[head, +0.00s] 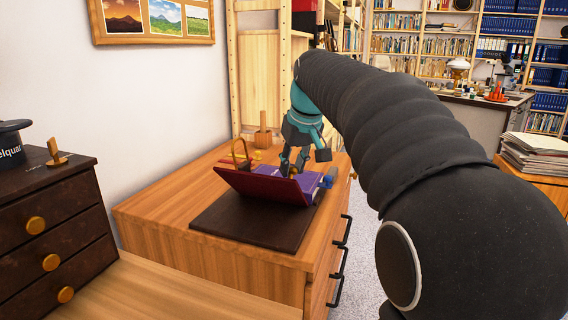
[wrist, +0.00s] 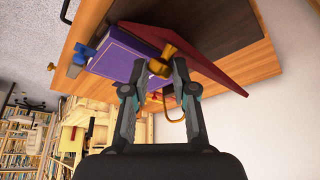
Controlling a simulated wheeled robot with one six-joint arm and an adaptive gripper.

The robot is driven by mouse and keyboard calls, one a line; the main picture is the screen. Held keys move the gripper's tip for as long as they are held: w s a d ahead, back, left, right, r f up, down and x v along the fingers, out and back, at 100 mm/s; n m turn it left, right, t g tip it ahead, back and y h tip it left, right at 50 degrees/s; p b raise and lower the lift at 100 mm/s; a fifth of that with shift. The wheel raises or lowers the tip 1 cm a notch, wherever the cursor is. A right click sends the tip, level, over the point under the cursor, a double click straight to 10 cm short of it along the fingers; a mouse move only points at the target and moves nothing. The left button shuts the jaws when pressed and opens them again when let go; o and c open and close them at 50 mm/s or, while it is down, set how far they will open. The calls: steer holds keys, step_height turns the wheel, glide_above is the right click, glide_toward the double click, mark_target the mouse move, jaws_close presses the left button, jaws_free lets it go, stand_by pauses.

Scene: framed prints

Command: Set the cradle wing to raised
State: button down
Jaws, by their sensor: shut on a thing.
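The cradle wing looks like the dark red panel (head: 262,187), tilted up off a dark brown base board (head: 240,222). It also shows in the wrist view (wrist: 205,62), running obliquely past the fingers. A purple book (head: 312,184) lies behind the panel, and its cover fills the wrist view's upper middle (wrist: 122,62). My gripper (head: 290,168) reaches down behind the panel. In the wrist view my gripper (wrist: 156,76) has its fingertips on either side of a brass tab (wrist: 160,67) beside the panel, and is shut on it. The exact contact is partly hidden.
The base board sits on a wooden cabinet (head: 160,215) with black drawer handles. A brass hoop (head: 240,153) and a wooden block (head: 263,136) stand behind the panel. Blue pieces (head: 328,180) are at the book's right end. A dark drawer chest (head: 45,225) stands left.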

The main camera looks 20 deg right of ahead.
steer(key=shift+w+d+f, duration=0.2)
steer(key=shift+d+f, duration=0.1)
steer(key=shift+d, duration=0.05)
steer(key=c, duration=1.1)
jaws_free()
steer(key=shift+w+d, duration=0.1)
steer(key=shift+d, duration=0.05)
steer(key=shift+o, duration=0.8)
steer(key=shift+d+f, duration=0.15)
steer(key=shift+d, duration=0.25)
steer(key=shift+a+r, duration=0.2)
steer(key=shift+a, duration=0.3)
steer(key=v, duration=1.2)
steer(key=shift+w+a, duration=0.1)
steer(key=shift+a, duration=0.05)
